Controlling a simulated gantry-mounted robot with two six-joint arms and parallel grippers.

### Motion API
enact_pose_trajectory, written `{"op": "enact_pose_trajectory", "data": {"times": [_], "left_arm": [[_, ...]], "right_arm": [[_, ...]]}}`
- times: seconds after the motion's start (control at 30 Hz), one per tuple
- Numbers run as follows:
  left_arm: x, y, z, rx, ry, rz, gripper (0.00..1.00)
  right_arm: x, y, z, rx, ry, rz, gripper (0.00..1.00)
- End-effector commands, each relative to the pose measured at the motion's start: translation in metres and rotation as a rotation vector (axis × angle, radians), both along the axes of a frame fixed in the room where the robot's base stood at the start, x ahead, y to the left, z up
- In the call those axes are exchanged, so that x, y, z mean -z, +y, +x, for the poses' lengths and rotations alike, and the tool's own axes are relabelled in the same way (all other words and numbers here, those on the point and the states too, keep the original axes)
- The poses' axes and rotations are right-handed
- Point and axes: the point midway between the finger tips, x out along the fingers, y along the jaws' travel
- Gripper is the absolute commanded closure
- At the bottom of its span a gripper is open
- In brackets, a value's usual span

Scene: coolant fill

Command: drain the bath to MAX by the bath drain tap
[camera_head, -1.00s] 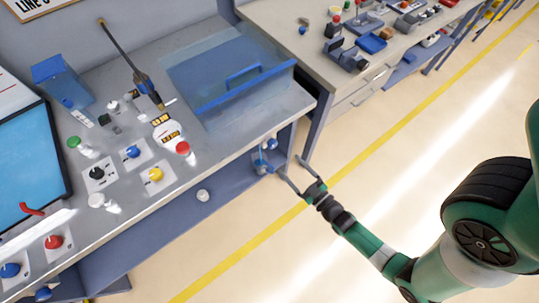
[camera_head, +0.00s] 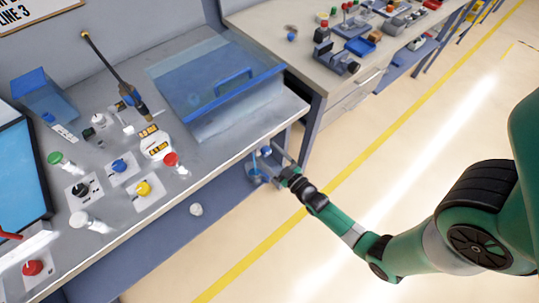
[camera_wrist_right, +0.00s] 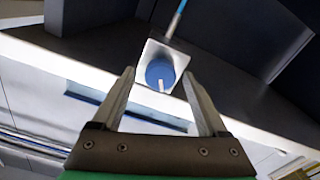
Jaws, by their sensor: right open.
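The bath (camera_head: 212,80) is a see-through blue tank with a blue bar handle, at the right end of the grey bench. Its liquid level and MAX mark cannot be read. Low at the bench's right end, a small blue knob (camera_head: 266,151) shows, probably the drain tap, partly hidden by my gripper. My right gripper (camera_head: 270,160) is open beside it. In the right wrist view, a round blue knob (camera_wrist_right: 159,72) with a white mark sits on a pale square plate, between and beyond my open fingertips (camera_wrist_right: 158,80). Contact cannot be told. My left gripper is out of view.
The bench top holds red, yellow, blue and black knobs (camera_head: 143,188), bottles and a wand (camera_head: 135,100). A white round knob (camera_head: 196,209) is on the bench front. A second bench (camera_head: 300,60) stands behind right. The floor around my right arm is clear.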

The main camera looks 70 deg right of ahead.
Motion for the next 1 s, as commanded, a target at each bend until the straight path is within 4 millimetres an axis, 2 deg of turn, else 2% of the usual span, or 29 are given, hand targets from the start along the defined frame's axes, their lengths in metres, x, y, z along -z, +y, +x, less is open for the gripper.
{"op": "enact_pose_trajectory", "data": {"times": [0.27, 0.6, 0.7, 1.0], "left_arm": [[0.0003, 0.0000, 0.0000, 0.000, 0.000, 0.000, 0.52], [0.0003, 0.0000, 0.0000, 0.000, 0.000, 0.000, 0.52], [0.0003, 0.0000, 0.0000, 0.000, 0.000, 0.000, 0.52], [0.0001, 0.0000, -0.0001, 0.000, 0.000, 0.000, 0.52]], "right_arm": [[0.0003, -0.0011, 0.0022, 0.000, 0.002, 0.001, 0.23], [0.0002, -0.0010, 0.0021, -0.001, 0.001, 0.001, 0.85], [0.0002, -0.0010, 0.0021, -0.001, 0.001, 0.001, 1.00], [0.0000, -0.0011, 0.0020, -0.001, -0.012, 0.024, 1.00]]}}
